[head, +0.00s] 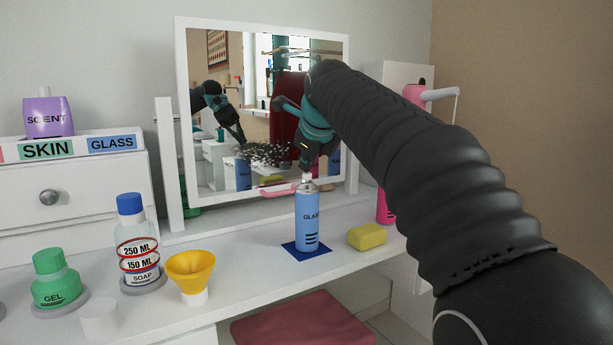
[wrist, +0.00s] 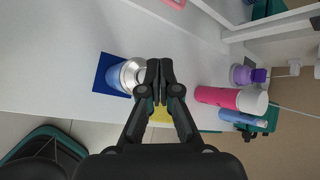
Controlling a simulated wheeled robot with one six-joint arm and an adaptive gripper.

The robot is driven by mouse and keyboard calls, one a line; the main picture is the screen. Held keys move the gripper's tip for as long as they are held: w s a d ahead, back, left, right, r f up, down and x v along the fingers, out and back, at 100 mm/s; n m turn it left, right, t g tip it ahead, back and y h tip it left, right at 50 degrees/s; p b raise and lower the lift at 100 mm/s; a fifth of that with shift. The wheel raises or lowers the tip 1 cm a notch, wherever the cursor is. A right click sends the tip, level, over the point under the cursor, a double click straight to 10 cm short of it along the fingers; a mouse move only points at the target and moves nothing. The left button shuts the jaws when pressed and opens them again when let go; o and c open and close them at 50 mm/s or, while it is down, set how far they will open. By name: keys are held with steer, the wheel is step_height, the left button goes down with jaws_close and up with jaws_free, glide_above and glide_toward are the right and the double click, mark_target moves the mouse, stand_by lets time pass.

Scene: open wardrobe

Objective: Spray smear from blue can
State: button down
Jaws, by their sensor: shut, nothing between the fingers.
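The blue can (head: 307,222), labelled GLASS, stands upright on a dark blue square (head: 292,249) on the white table. The dark speckled smear (head: 268,153) is on the lower middle of the mirror (head: 230,70), behind the can. My gripper (head: 306,172) is shut and empty, pointing down at the can's white nozzle. In the wrist view the shut fingertips (wrist: 159,68) overlap the right edge of the can's silver top (wrist: 132,72). The fingers hide the nozzle there, and I cannot tell whether they touch it.
A yellow sponge (head: 367,236) lies right of the can, and a pink bottle (wrist: 228,98) stands farther right. A yellow funnel (head: 190,270), soap bottle (head: 136,240) and green gel jar (head: 55,280) stand left. A pink cushion (head: 300,325) is below the table edge.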

steer(key=shift+r, duration=0.1)
step_height(320, 180, up, 3)
steer(key=p, duration=0.3)
steer(key=shift+r+p, duration=0.4)
steer(key=shift+r, duration=1.05)
stand_by(0.7)
